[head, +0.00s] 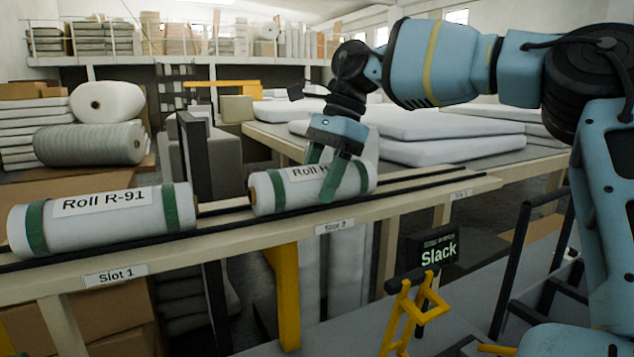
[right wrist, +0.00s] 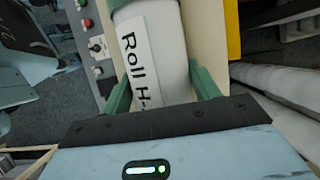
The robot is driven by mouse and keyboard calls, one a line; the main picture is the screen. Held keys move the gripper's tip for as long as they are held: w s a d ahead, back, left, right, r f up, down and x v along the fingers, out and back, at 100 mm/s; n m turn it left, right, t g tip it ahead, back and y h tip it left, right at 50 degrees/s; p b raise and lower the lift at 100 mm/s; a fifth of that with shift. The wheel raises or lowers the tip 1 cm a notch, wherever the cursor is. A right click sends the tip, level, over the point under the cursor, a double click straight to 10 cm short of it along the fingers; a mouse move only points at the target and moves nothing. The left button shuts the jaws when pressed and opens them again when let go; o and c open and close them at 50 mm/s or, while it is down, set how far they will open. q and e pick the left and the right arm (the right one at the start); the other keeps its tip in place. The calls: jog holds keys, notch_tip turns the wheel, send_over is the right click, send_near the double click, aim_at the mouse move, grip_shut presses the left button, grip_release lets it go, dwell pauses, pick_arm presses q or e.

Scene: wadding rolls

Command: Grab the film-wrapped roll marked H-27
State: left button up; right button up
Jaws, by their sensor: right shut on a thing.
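The roll labelled "Roll H-" (head: 284,191) lies on the rack at Slot 2; the rest of its label is hidden behind my right gripper. It is white and film-wrapped with green bands. My right gripper (head: 336,183) is shut on it, one finger on each side of the roll. In the right wrist view the same roll (right wrist: 168,65) sits between the two green fingers (right wrist: 162,90), its label cut off after "H-". My left gripper is not in view.
Roll R-91 (head: 100,217) lies to the left on the same rack, at Slot 1. A "Slack" sign (head: 438,249) and a yellow bracket (head: 408,307) stand in front of the rack. White pads (head: 450,150) lie on a table behind.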

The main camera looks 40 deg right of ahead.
jog(key=shift+r, duration=0.15)
